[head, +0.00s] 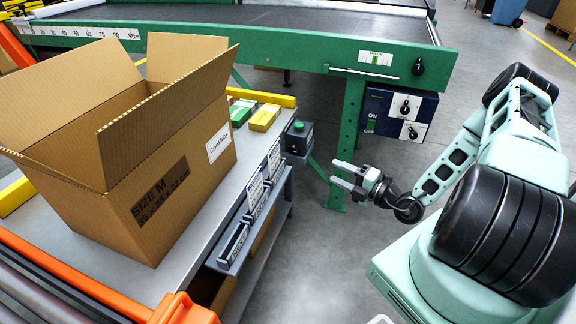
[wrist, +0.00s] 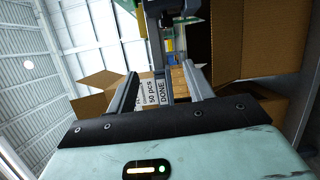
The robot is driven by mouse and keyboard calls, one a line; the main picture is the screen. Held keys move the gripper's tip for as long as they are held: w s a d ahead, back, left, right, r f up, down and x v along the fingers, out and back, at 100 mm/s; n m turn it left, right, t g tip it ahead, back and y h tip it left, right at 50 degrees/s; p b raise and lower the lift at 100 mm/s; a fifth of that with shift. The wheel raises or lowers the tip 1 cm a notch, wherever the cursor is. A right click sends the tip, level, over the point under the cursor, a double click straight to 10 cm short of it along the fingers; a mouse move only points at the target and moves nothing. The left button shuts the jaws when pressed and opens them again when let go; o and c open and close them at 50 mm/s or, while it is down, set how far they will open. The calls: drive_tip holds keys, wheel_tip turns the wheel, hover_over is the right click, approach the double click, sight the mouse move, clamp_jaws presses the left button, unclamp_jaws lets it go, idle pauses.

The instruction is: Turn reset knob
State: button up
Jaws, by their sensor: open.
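A dark blue control panel (head: 383,112) hangs under the green machine beam, right of its green leg. It has two black knobs on white plates, an upper one (head: 405,106) and a lower one (head: 412,131), with the word ON at its left. I cannot read which knob is marked reset. My gripper (head: 335,173) is open and empty, below the panel and apart from it, pointing left. In the wrist view my open fingers (wrist: 160,70) frame white labels reading DONE; no knob can be made out there.
A bench (head: 175,255) at left carries a big open carton (head: 160,215), and small green and yellow boxes (head: 264,118). A black box with a green button (head: 298,127) is at the bench's edge. The green leg (head: 349,140) stands behind my gripper. Floor below my gripper is clear.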

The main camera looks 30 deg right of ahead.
drive_tip(key=d+f+m+h, duration=0.1)
drive_tip(key=f, duration=0.1)
drive_tip(key=b, duration=0.3)
approach(294, 148)
drive_tip(key=shift+m, duration=0.3)
drive_tip(key=x, duration=0.2)
drive_tip(key=f+x, duration=0.1)
drive_tip(key=x, duration=0.5)
drive_tip(key=shift+w+d+f, duration=0.15)
drive_tip(key=shift+w+f, duration=0.05)
drive_tip(key=shift+w, duration=0.1)
drive_tip(key=shift+p, duration=0.35)
drive_tip(key=c, duration=1)
